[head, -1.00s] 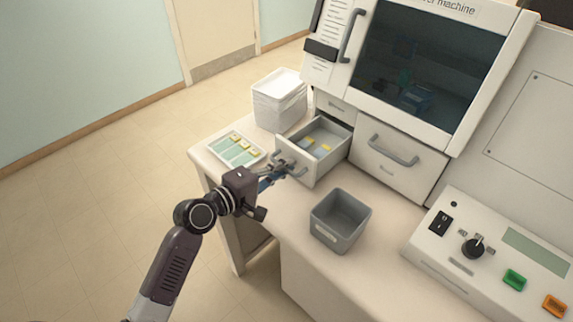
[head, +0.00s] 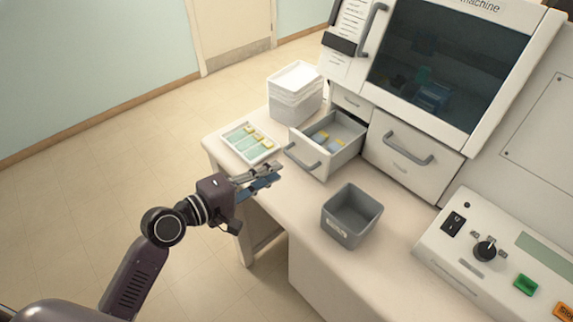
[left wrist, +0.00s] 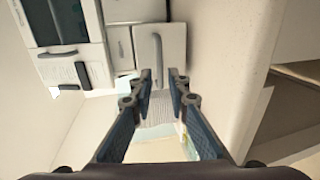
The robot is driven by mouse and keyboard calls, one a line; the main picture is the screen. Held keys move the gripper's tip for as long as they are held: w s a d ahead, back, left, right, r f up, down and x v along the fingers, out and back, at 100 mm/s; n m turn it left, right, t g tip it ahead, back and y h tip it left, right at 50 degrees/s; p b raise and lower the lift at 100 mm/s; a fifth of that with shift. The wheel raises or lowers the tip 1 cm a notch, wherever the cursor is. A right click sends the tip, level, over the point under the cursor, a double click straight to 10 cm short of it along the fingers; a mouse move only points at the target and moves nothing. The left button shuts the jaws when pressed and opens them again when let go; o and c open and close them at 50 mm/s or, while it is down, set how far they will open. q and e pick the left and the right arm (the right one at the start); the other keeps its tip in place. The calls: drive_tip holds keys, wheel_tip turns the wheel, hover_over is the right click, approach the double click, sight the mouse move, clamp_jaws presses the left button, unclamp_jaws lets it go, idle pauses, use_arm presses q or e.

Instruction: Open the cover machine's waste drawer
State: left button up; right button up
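A small drawer of the cover machine (head: 440,75) stands pulled out, with its grey handle (head: 301,159) facing left and several small blue and yellow pieces lying inside. Its front also shows in the left wrist view (left wrist: 173,38). I cannot read which drawer is the waste drawer. A wide drawer (head: 396,168) to its right is closed. My left gripper (head: 279,172) is open and empty, apart from the handle, over the counter's front left edge. My right gripper is not in view.
A grey bin (head: 336,234) stands in front of the drawers. A control panel (head: 460,268) is at right.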

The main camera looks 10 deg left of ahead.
use_arm(q)
drive_tip(key=shift+v, duration=1.4)
